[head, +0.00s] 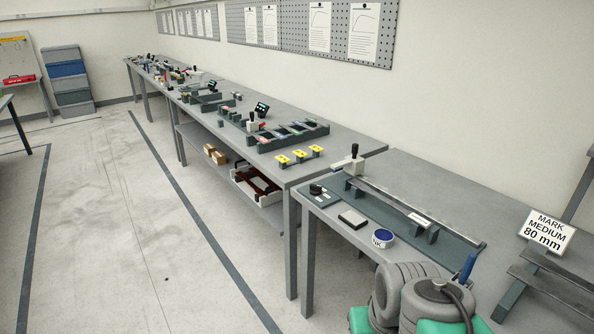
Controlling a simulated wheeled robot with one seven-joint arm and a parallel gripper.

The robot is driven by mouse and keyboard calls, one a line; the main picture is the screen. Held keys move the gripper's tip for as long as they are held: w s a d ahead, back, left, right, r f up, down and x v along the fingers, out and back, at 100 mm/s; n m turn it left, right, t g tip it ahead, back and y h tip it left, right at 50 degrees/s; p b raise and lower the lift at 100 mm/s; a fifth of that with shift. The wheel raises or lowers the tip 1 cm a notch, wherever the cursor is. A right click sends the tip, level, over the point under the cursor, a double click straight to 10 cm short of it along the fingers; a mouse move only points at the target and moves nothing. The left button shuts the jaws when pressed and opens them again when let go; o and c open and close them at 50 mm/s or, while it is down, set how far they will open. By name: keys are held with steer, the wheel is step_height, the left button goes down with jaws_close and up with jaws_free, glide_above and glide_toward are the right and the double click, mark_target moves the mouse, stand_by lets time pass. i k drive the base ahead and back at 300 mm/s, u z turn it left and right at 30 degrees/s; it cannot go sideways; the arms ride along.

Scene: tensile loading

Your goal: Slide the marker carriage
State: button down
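The marker carriage (350,166) appears to be the white block with an upright black knob at the far left end of a long grey rail (412,207). The rail is mounted over a dark base plate on the near bench and runs toward the lower right. A small pale label sits partway along the rail. A sign (547,231) on the right reads "MARK MEDIUM 80 mm". My gripper is not visible; only grey and green parts of my arm show at the bottom, well apart from the carriage.
In front of the rail are a round blue-and-white "INK" tin (383,237), a pad with a pale top (352,219) and a small black knob piece (316,189). A dark rack (554,283) stands at right. A longer bench with several fixtures extends behind. The floor at left is clear.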

mark_target(354, 165)
steer(key=u, duration=0.05)
steer(key=i, duration=0.6)
steer(key=u, duration=0.65)
steer(key=i, duration=1.9)
steer(key=u, duration=0.15)
